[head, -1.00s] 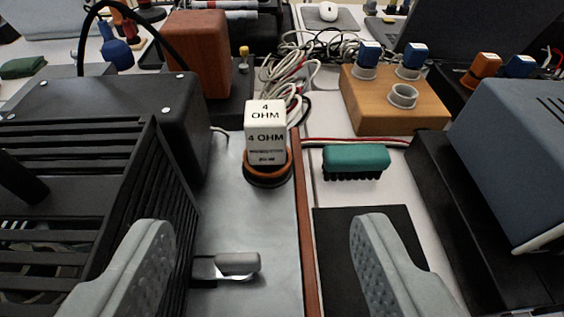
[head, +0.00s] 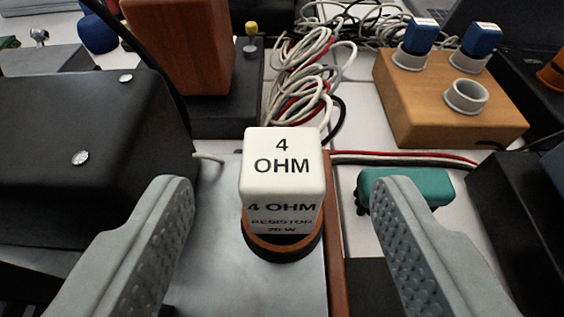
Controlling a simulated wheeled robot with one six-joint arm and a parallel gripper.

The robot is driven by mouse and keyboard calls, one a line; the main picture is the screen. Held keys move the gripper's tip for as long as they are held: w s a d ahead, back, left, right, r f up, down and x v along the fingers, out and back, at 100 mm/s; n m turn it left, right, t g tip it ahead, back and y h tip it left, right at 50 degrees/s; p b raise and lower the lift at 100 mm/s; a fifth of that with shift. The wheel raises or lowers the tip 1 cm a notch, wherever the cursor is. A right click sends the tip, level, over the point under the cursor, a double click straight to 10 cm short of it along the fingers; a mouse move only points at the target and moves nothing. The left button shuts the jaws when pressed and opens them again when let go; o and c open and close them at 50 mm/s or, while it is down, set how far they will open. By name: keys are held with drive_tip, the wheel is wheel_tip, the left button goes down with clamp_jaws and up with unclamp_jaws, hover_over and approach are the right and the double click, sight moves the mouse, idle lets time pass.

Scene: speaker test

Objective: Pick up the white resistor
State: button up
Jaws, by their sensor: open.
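The white resistor (head: 282,180) is a white block marked "4 OHM" on its top and front. It stands upright in a round holder (head: 282,246) with an orange-brown rim and black base, on a grey panel. My gripper (head: 276,190) is open, with one grey textured finger to the left of the resistor and one to the right. Clear gaps show between both fingers and the block, and nothing is held. The right finger hides part of a green brush-like block.
A black box (head: 85,130) stands close on the left, and a brown block (head: 180,45) behind it. The green block (head: 420,186) is at the right. A wooden stand (head: 440,105) with blue-capped pieces and an empty ring is back right. Loose cables (head: 300,80) lie behind the resistor.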

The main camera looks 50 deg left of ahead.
sight(282, 165)
drive_tip(key=x, duration=0.5)
drive_tip(key=shift+a+f, duration=0.1)
drive_tip(key=shift+f, duration=0.05)
drive_tip(key=c, duration=1.1)
